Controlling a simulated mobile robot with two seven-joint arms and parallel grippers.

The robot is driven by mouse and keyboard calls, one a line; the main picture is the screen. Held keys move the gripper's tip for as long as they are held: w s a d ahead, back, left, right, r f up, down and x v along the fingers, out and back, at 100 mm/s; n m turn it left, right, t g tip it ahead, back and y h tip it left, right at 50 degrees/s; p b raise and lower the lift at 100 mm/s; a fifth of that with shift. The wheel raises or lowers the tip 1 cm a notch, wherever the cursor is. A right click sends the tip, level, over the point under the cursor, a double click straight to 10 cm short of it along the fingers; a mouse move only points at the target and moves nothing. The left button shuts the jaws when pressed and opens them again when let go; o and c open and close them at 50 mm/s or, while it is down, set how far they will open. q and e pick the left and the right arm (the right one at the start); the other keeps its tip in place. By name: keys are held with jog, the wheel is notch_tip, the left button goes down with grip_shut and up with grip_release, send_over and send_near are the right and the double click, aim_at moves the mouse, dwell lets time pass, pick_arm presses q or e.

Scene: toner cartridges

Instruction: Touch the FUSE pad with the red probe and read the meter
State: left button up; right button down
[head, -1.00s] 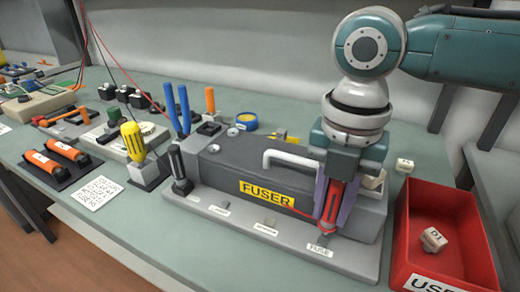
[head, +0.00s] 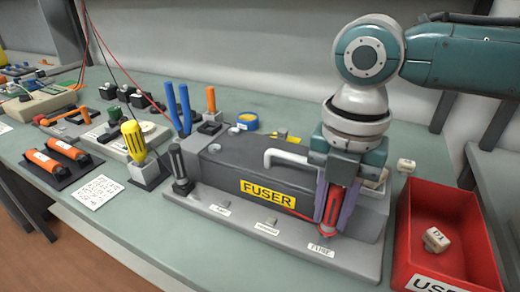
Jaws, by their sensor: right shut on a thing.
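My right gripper (head: 333,208) is shut on the red probe (head: 332,205), which it holds upright, tip down, at the front right of the grey fuser unit (head: 225,172). The probe's tip is at or just above the FUSE pad, whose label (head: 321,250) shows on the base plate. The gripper and probe cover the pad, so I cannot tell whether the tip touches. Two other labelled pads lie to the left, one with a label (head: 266,229) in the middle. The meter is not clearly identifiable. My left gripper is not in view.
A red bin (head: 440,215) with a small white block (head: 436,240) inside stands at the right. A yellow-handled screwdriver (head: 133,140), blue-handled pliers (head: 178,105) and orange cylinders (head: 55,158) stand or lie to the left. A red lead crosses the unit's front.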

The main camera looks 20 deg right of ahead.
jog(key=shift+f, duration=0.6)
dwell(0.7)
dwell(0.5)
jog(key=shift+f, duration=0.1)
dwell(0.5)
notch_tip(320, 180, up, 4)
jog(key=p, duration=0.4)
jog(key=shift+f, duration=0.15)
notch_tip(320, 180, up, 4)
jog(key=p, duration=0.4)
jog(key=shift+f, duration=0.25)
